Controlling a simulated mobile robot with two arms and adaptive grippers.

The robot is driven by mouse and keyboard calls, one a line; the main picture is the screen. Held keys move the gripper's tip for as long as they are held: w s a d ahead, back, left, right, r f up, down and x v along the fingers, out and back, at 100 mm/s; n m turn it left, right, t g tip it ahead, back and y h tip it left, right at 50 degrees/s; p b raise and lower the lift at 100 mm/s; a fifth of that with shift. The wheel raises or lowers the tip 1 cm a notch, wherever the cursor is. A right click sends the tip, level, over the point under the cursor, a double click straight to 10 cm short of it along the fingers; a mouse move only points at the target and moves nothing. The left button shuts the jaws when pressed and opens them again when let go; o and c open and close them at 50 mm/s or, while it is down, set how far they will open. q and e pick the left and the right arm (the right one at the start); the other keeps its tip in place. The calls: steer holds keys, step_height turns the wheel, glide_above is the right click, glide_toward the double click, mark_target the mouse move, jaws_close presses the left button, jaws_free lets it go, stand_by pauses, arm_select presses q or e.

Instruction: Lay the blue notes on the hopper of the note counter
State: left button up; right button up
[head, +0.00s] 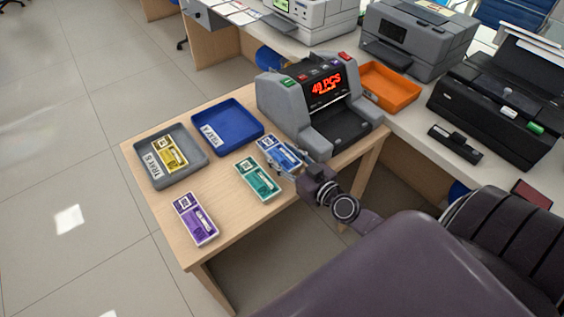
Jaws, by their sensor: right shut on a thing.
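The blue notes (279,151) are a banded bundle at the front of the note counter, on the right part of the small wooden table. My right gripper (293,171) is shut on the near right end of the blue notes; its fingers are small in the picture. I cannot tell whether the bundle is lifted off the table. The note counter (282,109) is grey, with a red lit "PCS" display and a dark open hopper (345,127) low at its front right. The blue notes are outside the hopper, to its left. My left gripper is not in view.
Green notes (259,178) lie close to the left of the blue ones. Purple notes (196,219) lie nearer the front edge. A grey tray (144,172) holds yellow notes (169,154); the blue tray (228,126) is empty. An orange tray (390,86) and printers stand behind.

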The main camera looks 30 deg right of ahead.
steer(key=shift+f, duration=0.6)
steer(key=shift+f+b, duration=0.25)
steer(key=shift+b, duration=0.05)
steer(key=o, duration=1.2)
steer(key=shift+r, duration=0.1)
steer(key=shift+o, duration=0.2)
